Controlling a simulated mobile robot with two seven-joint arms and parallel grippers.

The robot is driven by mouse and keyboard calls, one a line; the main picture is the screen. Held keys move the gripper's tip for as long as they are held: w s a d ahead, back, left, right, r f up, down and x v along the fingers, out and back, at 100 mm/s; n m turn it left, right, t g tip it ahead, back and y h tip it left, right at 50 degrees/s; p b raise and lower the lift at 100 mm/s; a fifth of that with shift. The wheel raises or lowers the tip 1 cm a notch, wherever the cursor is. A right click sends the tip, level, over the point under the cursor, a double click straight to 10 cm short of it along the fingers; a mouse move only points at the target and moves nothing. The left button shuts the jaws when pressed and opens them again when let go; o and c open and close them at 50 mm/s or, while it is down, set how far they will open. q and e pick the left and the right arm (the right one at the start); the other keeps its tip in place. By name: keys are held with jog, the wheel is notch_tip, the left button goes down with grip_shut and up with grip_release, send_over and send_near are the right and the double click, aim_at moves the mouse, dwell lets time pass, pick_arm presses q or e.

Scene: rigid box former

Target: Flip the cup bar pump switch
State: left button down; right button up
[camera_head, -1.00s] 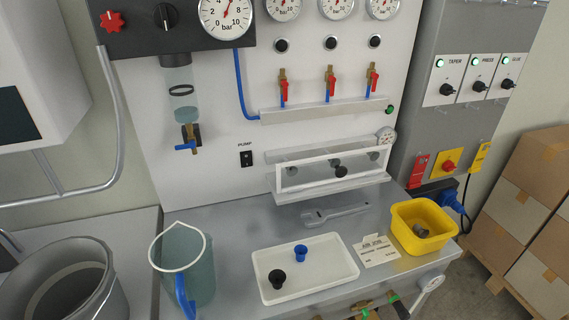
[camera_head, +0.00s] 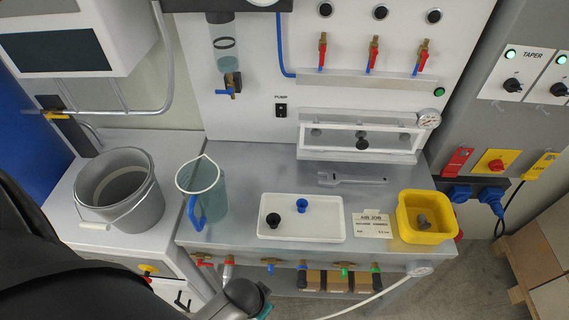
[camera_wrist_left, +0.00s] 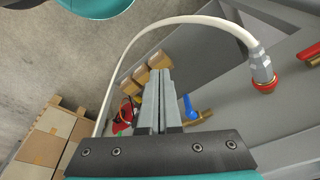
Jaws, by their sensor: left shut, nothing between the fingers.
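The pump switch (camera_head: 281,110) is a small black rocker under the word PUMP on the white back panel, seen in the head view. Its rocker position is too small to tell. A rail-like unit with a clear front (camera_head: 360,137) and dark cups is mounted to its right. My left arm comes in from the lower left of the head view, well below and in front of the switch; its fingertips are not clear there. In the left wrist view my left gripper (camera_wrist_left: 158,100) is shut and empty, with hoses and valves below the bench beyond it. My right gripper is not in view.
On the bench stand a clear jug (camera_head: 203,190), a white tray (camera_head: 330,231) with a black and a blue cup, a wrench (camera_head: 350,180), a card (camera_head: 371,226) and a yellow bin (camera_head: 424,238). A grey bucket (camera_head: 122,190) stands left. A white hose (camera_wrist_left: 190,27) arcs near my left gripper.

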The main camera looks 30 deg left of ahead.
pick_arm(q)
jog(key=w+a+r+t+y+p, duration=0.1)
jog(key=w+a+r+p, duration=0.15)
jog(key=r, duration=0.55)
jog(key=w+a+r+m+t+y+p, duration=0.1)
jog(key=w+r+p, duration=0.25)
jog(key=r, duration=0.45)
jog(key=w+a+r+t+y+p, duration=0.15)
jog(key=w+r, duration=0.25)
jog(key=r, duration=0.4)
jog(key=w+a+r+m+t+y, duration=0.1)
jog(key=w+a+m+t, duration=0.1)
jog(key=w+m, duration=0.3)
jog(key=w+a+r+m+t+y+p, duration=0.1)
jog(key=w+a+m+t, duration=0.2)
jog(key=w, duration=0.9)
jog(key=shift+w+a+r+m+t, duration=0.25)
jog(key=shift+a+r+m+t, duration=0.25)
jog(key=shift+m, duration=0.5)
jog(key=shift+d+f, duration=0.15)
jog(key=shift+f, duration=0.05)
